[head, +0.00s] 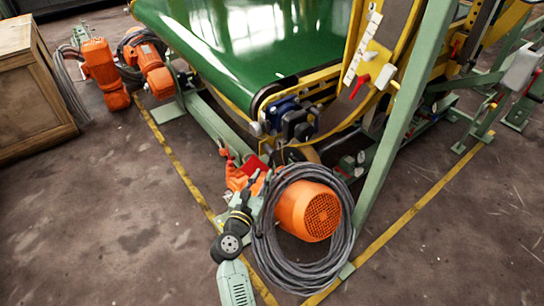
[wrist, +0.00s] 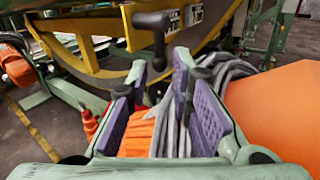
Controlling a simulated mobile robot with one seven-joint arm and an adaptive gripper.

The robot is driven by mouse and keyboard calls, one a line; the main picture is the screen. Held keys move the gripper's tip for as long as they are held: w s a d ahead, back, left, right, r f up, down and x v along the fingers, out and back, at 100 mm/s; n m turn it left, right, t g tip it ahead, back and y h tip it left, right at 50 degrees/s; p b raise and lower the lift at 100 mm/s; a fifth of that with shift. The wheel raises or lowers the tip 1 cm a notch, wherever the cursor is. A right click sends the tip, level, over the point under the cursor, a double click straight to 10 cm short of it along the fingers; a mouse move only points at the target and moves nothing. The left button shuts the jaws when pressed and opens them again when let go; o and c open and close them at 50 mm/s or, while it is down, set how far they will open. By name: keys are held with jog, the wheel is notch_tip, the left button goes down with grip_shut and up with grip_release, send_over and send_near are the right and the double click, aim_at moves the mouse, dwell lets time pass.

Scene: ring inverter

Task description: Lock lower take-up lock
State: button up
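A black T-shaped handle (wrist: 153,30) on the yellow frame lies ahead of my fingertips in the wrist view; it may be the take-up lock. In the head view, dark handles (head: 298,124) sit at the near corner of the green belt. I cannot tell from the pictures which part is the lower lock or its setting. My gripper (wrist: 161,72) has two purple-padded fingers, spread with a gap between them, and the handle is beyond their tips. Nothing is clamped; grey cables and an orange ribbed part show behind the gap. In the head view my gripper is hard to make out in the clutter.
A large orange motor (head: 309,211) stands close on the right, ringed by a grey cable coil (head: 270,265). A green post (head: 405,100) rises behind it. A red lever (head: 360,86) sits above. Orange motors (head: 104,73) and a wooden crate (head: 30,90) stand left; open floor lies between.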

aim_at(270, 162)
jog(key=p+x, duration=0.1)
jog(key=x, duration=0.7)
jog(key=shift+w+r, duration=0.1)
jog(key=shift+w, duration=0.05)
grip_shut()
